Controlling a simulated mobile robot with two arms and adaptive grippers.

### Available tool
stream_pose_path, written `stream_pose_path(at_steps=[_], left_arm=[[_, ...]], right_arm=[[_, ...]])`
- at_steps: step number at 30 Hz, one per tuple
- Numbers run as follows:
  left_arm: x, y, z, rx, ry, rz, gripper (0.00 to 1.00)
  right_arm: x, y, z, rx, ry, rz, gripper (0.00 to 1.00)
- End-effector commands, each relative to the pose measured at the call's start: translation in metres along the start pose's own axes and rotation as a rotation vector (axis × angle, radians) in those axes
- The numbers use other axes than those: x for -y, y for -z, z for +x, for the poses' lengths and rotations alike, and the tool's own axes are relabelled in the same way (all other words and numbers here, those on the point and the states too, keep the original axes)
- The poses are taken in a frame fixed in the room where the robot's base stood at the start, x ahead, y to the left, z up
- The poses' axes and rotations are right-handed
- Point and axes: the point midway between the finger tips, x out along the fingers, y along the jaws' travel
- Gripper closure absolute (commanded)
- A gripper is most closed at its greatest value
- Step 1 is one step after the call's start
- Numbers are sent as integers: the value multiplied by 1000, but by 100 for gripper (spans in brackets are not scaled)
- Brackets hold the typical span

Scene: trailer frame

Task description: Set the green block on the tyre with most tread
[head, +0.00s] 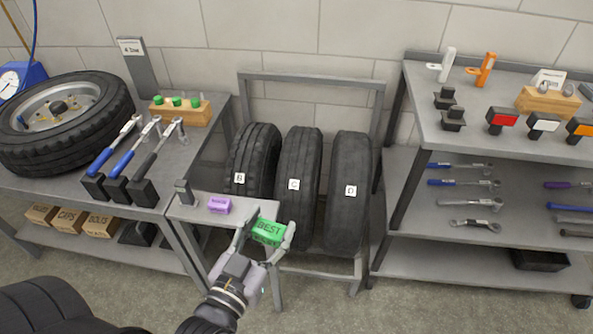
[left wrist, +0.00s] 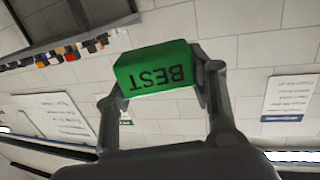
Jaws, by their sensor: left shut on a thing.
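A green block (head: 269,231) lettered BEST is held between the fingers of my left gripper (head: 266,240), near the right end of a small shelf. The left wrist view shows the same green block (left wrist: 156,70) between both fingers of the left gripper (left wrist: 160,85). Three tyres stand upright in a rack, labelled B (head: 256,155), C (head: 297,200) and D (head: 349,200). Tyre B shows clear grooves; C shows fainter grooves and D looks nearly smooth. The gripper and block are in front of the tyres, low. My right gripper is not in view.
A purple block (head: 219,205) lies on the small shelf (head: 190,212), left of the green block. The grey rack frame (head: 310,78) surrounds the tyres. A bench with a mounted tyre (head: 95,140) is left; a tool shelf (head: 440,120) is right.

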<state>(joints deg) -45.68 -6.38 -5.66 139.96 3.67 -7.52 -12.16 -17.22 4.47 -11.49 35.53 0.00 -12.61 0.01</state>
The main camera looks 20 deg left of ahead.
Motion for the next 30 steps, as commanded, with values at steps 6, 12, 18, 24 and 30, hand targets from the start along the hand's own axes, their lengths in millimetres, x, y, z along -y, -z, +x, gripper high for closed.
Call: stream_pose_path(at_steps=[6,12,18,24,30], left_arm=[[-14,6,7,-5,-94,10,78],[-38,13,18,-6,-244,19,78],[-61,21,29,-6,-395,27,78],[-84,28,40,-4,-545,37,78],[-105,34,50,-4,-684,43,78]], right_arm=[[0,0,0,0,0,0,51],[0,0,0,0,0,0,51],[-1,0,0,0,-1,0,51],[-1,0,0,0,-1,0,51],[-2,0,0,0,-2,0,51]])
